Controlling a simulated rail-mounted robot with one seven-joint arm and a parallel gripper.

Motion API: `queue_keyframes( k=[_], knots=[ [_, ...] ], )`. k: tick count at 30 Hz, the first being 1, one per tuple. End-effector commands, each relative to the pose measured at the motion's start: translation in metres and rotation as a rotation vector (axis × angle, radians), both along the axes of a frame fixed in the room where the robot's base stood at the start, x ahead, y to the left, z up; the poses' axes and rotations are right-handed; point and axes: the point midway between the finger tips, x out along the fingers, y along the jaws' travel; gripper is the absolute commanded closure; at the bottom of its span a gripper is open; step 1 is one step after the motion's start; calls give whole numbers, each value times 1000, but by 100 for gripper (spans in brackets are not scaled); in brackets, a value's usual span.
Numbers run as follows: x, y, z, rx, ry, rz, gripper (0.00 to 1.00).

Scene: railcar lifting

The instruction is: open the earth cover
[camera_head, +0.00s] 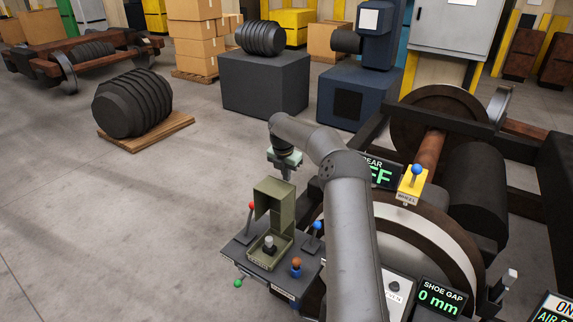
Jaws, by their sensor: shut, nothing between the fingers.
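An olive-green box on the grey control panel (248,262) appears to be the earth cover (274,203). Its lid stands upright, raised at the back, and a pale-topped knob (269,243) shows in the open base. Small lettering on the base is too small to read. My gripper (287,176) points down just above the top edge of the raised lid. It is shut and holds nothing. Its fingertips are small and partly hidden by the lid, so I cannot tell whether they touch it.
A red-knobbed lever (251,207), a blue-knobbed lever (316,228) and an orange knob (296,263) surround the box. A green knob (238,283) is at the panel's front edge. A wheelset (430,150) and displays stand to the right. Open floor lies left.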

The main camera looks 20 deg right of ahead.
Motion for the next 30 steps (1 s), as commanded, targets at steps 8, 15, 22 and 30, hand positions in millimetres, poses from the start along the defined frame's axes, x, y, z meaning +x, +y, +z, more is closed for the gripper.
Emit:
queue_keyframes(
  k=[8, 15, 22, 30],
  knots=[
    [3, -4, -33, 1, 0, -1, 100],
    [4, -5, -38, 0, 0, -2, 100],
    [5, -7, -39, -1, -1, -3, 100],
    [24, -31, -49, 1, 0, -2, 100]
  ],
)
